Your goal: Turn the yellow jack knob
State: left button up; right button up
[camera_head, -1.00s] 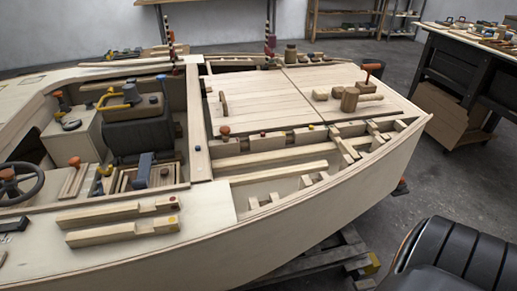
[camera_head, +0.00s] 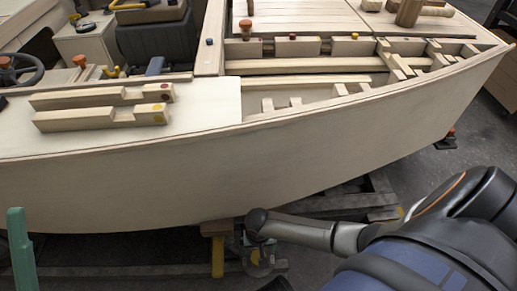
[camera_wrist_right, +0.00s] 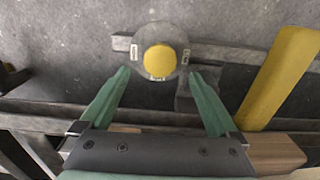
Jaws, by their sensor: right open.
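The yellow jack knob (camera_wrist_right: 159,60) is a round yellow disc on a clear or pale round plate in the right wrist view. My right gripper (camera_wrist_right: 160,75) is open, with its green fingers on either side of the knob's near edge and nothing between them. I cannot tell the height gap between fingertips and knob. In the head view my right arm reaches in from the right, low beside the hull; the knob is not clear there. One green finger, seemingly of my left gripper (camera_head: 20,250), shows at the lower left; its opening is not visible.
The plywood hull (camera_head: 300,165) stands above the work area. A yellow post (camera_head: 217,257) under a wood block is close to the arm's end; it also shows in the right wrist view (camera_wrist_right: 280,78). Dark beams (camera_head: 340,200) run under the hull. Grey floor lies around.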

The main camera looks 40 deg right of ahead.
aim_at(259, 256)
notch_tip(259, 256, down, 6)
jog(key=b, duration=0.3)
pick_arm(q)
jog(key=f, duration=0.4)
jog(key=shift+w+d+f, duration=0.1)
jog(key=shift+d+f, duration=0.05)
jog(key=shift+d, duration=0.1)
pick_arm(e)
jog(key=shift+r, duration=0.1)
jog(key=c, duration=1.4)
